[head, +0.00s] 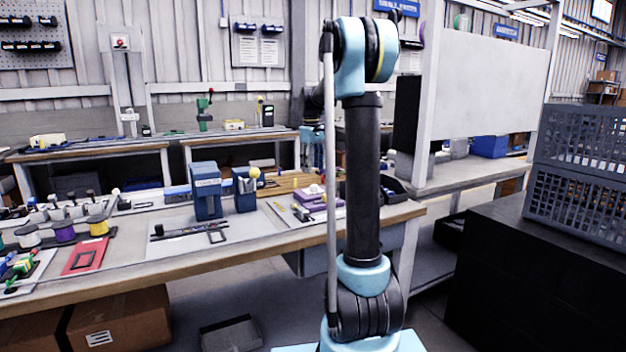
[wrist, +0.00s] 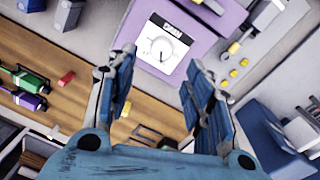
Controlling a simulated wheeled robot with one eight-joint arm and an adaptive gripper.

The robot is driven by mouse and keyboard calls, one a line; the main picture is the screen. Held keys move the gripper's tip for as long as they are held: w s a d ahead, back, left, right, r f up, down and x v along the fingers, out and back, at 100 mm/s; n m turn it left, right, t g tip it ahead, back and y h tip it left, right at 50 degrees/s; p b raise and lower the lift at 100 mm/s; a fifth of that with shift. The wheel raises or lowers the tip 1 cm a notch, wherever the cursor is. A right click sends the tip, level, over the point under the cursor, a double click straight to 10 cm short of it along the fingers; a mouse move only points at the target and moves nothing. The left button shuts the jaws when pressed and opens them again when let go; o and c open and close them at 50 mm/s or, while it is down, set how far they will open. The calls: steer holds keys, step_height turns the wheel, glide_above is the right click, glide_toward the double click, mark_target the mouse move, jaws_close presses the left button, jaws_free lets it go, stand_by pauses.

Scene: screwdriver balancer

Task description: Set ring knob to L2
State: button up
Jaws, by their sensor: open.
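A purple box (wrist: 205,20) lies ahead of my gripper in the wrist view. Its white dial plate (wrist: 163,47) has a dark label at the top and a round scale with a thin pointer pointing roughly downward. I cannot read the scale marks, so I cannot tell which is L2 or whether this dial is the ring knob. My gripper (wrist: 158,68) is open and empty, with its blue fingers on either side below the plate and apart from it. A purple and white device (head: 313,198) shows on the workbench in the head view, where my gripper cannot be made out.
The workbench (head: 250,240) holds a blue device (head: 206,190), several spools and a red frame (head: 86,256). In the wrist view, green and purple tools (wrist: 28,82) lie left on brown wood, and a blue block (wrist: 275,135) stands right. Grey crates (head: 580,145) are stacked at right.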

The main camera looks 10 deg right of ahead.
steer(key=shift+a+r, duration=0.1)
steer(key=shift+r, duration=1.95)
steer(key=shift+s, duration=0.15)
